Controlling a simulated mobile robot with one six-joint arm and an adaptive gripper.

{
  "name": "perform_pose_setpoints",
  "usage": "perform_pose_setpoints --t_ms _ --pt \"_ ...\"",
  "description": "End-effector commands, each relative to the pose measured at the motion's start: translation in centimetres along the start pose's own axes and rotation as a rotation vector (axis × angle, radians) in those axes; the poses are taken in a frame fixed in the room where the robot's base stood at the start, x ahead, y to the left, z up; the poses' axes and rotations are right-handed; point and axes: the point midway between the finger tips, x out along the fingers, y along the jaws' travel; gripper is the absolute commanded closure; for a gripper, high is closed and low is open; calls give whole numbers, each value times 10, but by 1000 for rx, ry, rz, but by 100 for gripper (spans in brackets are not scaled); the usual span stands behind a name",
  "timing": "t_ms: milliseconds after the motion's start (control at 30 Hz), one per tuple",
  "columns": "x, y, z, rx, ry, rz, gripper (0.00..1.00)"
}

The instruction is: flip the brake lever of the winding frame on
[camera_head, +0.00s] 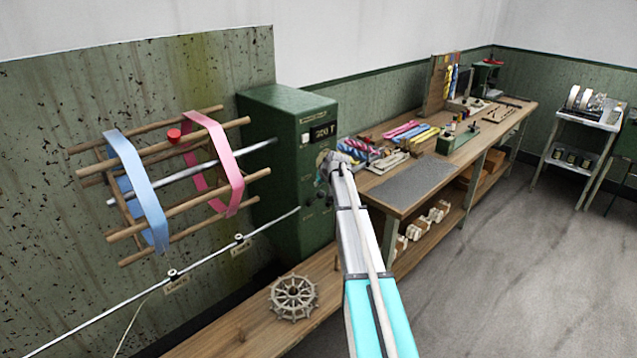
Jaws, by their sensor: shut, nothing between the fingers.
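The winding frame (160,207) stands at the left by the wall, with wooden bars around a metal shaft and a blue and a pink band over them. Its shaft runs toward a green machine box (272,165). A red knob (174,135) shows among the upper bars; I cannot tell whether it belongs to the brake lever. No lever handle shows clearly. My gripper (326,168) is small in view, shut and empty, in front of the box's right face near its dials. It hides part of that face, and I cannot tell whether it touches it.
A low wooden bench (235,335) below carries a spoked wheel (293,297). A thin rod (100,318) with guides crosses in front of the frame. A cluttered workbench (395,200) stands right of the box. The floor (500,270) at the right is clear.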

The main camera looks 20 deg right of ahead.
Motion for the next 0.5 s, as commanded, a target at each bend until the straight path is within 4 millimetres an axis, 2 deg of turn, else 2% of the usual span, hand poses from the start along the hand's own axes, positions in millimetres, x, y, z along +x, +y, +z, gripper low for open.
perform_pose_setpoints --t_ms 33,133,500 --pt "-2 0 8 0 0 0 100" --pt "-4 0 13 0 0 0 100" --pt "-6 0 16 0 0 0 100"
